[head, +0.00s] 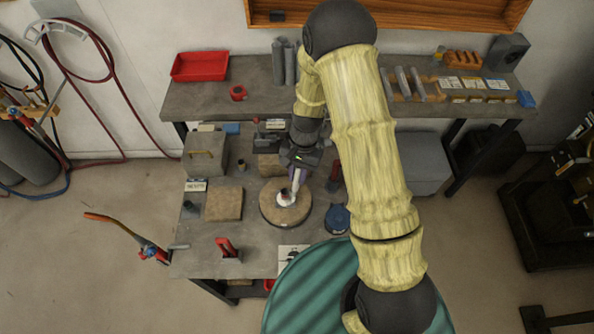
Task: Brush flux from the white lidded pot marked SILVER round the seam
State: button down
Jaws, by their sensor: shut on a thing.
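My gripper (300,163) is above the round tan disc (270,212) on the workbench, pointing down. It is shut on a thin pale thing (296,181) with some purple near the jaws. I cannot tell whether this is a brush. No seam can be made out at this size. I cannot pick out a white lidded pot marked SILVER; the label (195,185) at the left is too small to read.
A grey box (205,153), a tan square block (223,203) and a red-handled tool (228,248) stand left of the disc. A dark blue round thing (337,218) is close on its right. Behind is a shelf bench with a red tray (200,66).

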jog(key=shift+s, duration=0.7)
jog(key=shift+r, duration=0.1)
jog(key=shift+s+a+r+p+v, duration=0.15)
jog(key=shift+s+p+v, duration=0.1)
jog(key=shift+p+v, duration=0.8)
jog(key=shift+s+a+p+v, duration=0.1)
jog(key=shift+s+p+v, duration=0.1)
jog(key=shift+p+v, duration=0.75)
jog(key=shift+s+a+r+p+v, duration=0.2)
jog(key=shift+p+v, duration=0.45)
jog(key=shift+v, duration=0.75)
jog(key=shift+f, duration=0.35)
jog(key=shift+w+b+x, duration=0.15)
jog(key=shift+b+x, duration=1)
jog(key=shift+x, duration=0.3)
jog(key=shift+w+b+x, duration=0.15)
jog(key=shift+b+x, duration=1)
jog(key=shift+x, duration=0.3)
jog(key=shift+d+f+b, duration=0.2)
jog(key=shift+f+b, duration=0.2)
jog(key=shift+f, duration=0.2)
jog(key=shift+w, duration=0.1)
